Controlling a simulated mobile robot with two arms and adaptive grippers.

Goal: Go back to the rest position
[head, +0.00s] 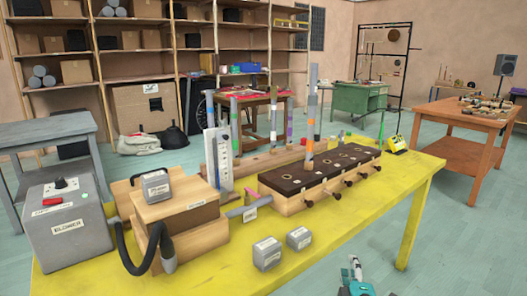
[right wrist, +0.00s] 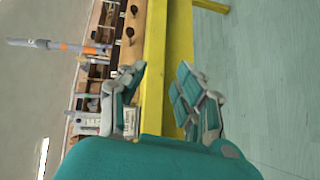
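My right gripper (head: 352,268) shows at the bottom of the head view, off the near edge of the yellow table (head: 400,205). In the right wrist view, the right gripper (right wrist: 160,75) has its teal and grey fingers spread apart with nothing between them. The table's yellow edge (right wrist: 153,40) lies beyond the fingers. My left gripper is not in view.
The table bears a grey blower box (head: 68,225) with a black hose, a wooden bellows box (head: 180,215), a dark-topped pipe chest (head: 318,178) with knobs, and two small grey weights (head: 267,253). Open floor (head: 470,245) lies right of the table.

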